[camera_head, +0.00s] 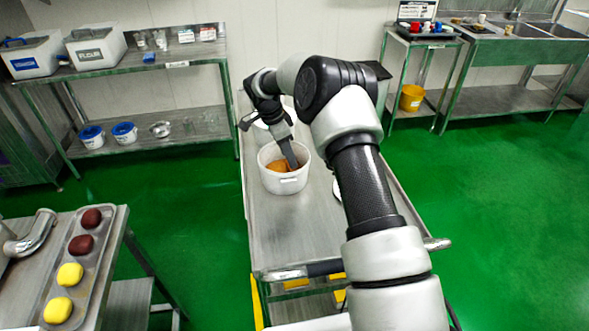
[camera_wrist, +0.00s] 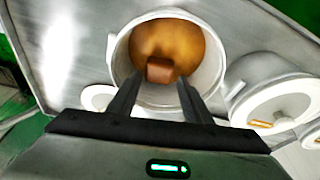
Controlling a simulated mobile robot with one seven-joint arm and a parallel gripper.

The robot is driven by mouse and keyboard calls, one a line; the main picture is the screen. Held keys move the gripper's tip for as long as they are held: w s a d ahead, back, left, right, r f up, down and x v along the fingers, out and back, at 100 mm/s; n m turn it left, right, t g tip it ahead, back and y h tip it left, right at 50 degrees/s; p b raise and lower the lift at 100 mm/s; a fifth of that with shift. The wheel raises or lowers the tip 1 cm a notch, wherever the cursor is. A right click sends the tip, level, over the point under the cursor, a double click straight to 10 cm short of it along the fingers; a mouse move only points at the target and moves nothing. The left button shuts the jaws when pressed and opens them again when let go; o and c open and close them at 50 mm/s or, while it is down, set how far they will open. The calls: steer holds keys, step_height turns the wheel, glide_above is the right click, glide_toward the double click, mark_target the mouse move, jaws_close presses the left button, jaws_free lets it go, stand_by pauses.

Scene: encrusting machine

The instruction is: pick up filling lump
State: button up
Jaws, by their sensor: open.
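The filling lump (camera_wrist: 162,69) is a brown block lying on the orange-brown filling inside a white tub (camera_wrist: 122,62). In the head view the white tub (camera_head: 287,186) stands on a metal cart, with the orange filling (camera_head: 277,166) partly hidden by my gripper. My gripper (camera_head: 292,163) reaches down into the tub from above. In the wrist view my gripper (camera_wrist: 158,92) is open, its two dark fingers on either side of the lump's near end. I cannot tell whether they touch it.
The metal cart top (camera_head: 300,240) is clear in front of the tub. A lidded white pot (camera_wrist: 280,100) stands right of the tub in the wrist view. A tray (camera_head: 90,262) with two dark red and two yellow lumps lies on the table at lower left.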

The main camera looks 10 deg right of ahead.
steer(key=shift+p+x, duration=0.45)
steer(key=shift+x, duration=2.35)
steer(key=shift+d, duration=0.2)
steer(key=shift+c, duration=0.3)
steer(key=shift+r, duration=0.1)
steer(key=c, duration=0.7)
